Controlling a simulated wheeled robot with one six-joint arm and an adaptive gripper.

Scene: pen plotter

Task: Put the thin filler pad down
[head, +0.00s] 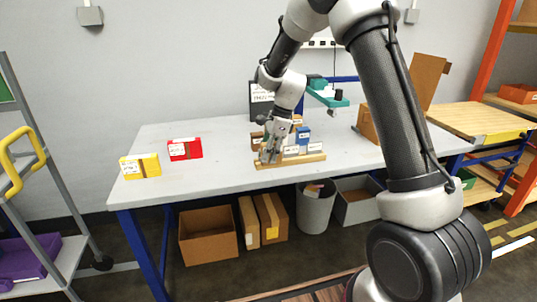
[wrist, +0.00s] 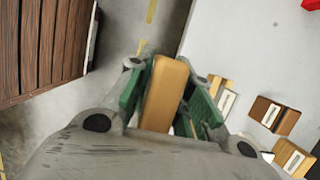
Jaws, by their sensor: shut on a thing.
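My gripper (wrist: 168,95) is shut on a tan, flat-sided block, which I take to be the thin filler pad (wrist: 166,85). The pad sits between the green finger pads and sticks out past them in the wrist view. In the head view my gripper (head: 271,152) is low at the front middle of the grey table (head: 220,178), close to a wooden rack (head: 290,161) with labelled pieces. The pad cannot be made out clearly in the head view. Whether it touches the rack or table cannot be told.
A yellow box (head: 140,166) and a red box (head: 185,149) stand on the left of the table. A blue box (head: 303,135) and a teal plotter arm (head: 327,95) are close behind the rack. Bare tabletop lies between the red box and the rack.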

